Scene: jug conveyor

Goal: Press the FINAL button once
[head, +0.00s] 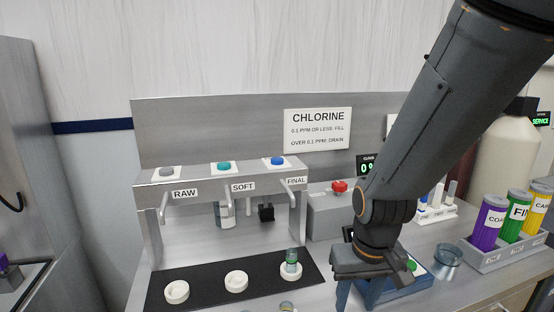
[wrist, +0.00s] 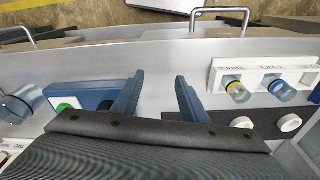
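The FINAL button (head: 277,161) is a blue cap on a white plate at the right end of the grey dispenser's top shelf (head: 205,178) in the head view. The FINAL label (head: 295,181) is just below it. The teal SOFT button (head: 224,167) and grey RAW button (head: 166,172) sit to its left. My gripper (head: 358,292) is low over the counter, right of and nearer than the dispenser, well apart from the button. In the wrist view its two blue fingers (wrist: 160,77) are spread with nothing between them. The FINAL button is not visible in the wrist view.
A black mat (head: 205,285) with white ring holders lies below the spouts; one holds a green-capped vial (head: 291,262). A grey box with a red button (head: 339,186) stands right of the dispenser. A blue device (head: 415,280) is beside my gripper.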

